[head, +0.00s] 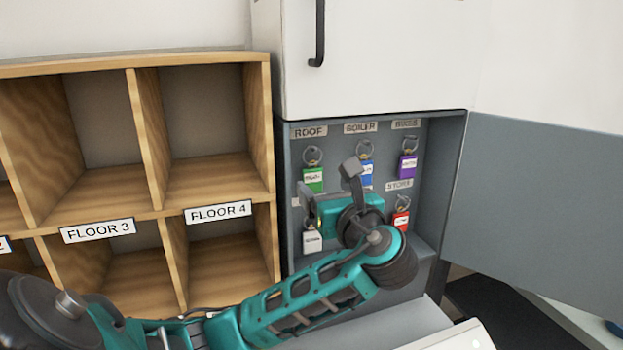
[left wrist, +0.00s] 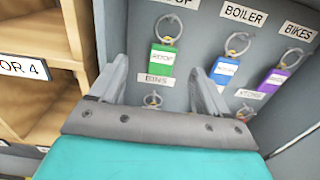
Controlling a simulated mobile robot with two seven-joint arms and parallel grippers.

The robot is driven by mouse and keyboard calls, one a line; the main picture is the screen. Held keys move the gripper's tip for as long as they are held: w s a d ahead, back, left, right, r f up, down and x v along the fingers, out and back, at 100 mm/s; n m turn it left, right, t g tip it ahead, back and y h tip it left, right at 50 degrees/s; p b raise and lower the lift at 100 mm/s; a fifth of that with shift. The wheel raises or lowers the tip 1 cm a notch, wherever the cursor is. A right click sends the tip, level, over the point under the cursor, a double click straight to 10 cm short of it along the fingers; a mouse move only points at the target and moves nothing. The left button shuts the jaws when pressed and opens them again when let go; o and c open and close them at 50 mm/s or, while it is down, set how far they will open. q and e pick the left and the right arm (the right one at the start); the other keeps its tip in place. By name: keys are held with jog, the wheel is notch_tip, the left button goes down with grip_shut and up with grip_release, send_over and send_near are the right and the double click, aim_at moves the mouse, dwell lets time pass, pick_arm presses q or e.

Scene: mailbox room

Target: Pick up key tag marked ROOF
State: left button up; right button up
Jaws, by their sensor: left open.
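The green key tag (head: 314,179) hangs by a ring under the ROOF label (head: 309,132) in the open grey key cabinet. In the left wrist view the green tag (left wrist: 162,60) hangs ahead, between the two fingers and beyond their tips. My left gripper (head: 327,180) is in front of the cabinet, just below and right of the green tag in the head view. In the left wrist view its fingers (left wrist: 162,75) are spread and empty. I cannot tell how far the fingertips are from the tag. My right gripper is not in view.
A blue tag (head: 366,172), a purple tag (head: 407,166), a red tag (head: 401,220) and a white tag (head: 312,241) hang nearby. The cabinet door (head: 545,210) stands open at right. Wooden pigeonholes (head: 205,165) adjoin the left side.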

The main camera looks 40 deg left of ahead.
aim_at(313, 169)
pick_arm(q)
jog(key=x, duration=0.8)
jog(key=shift+w, duration=0.45)
jog(key=shift+d+r, duration=0.1)
jog(key=c, duration=1.1)
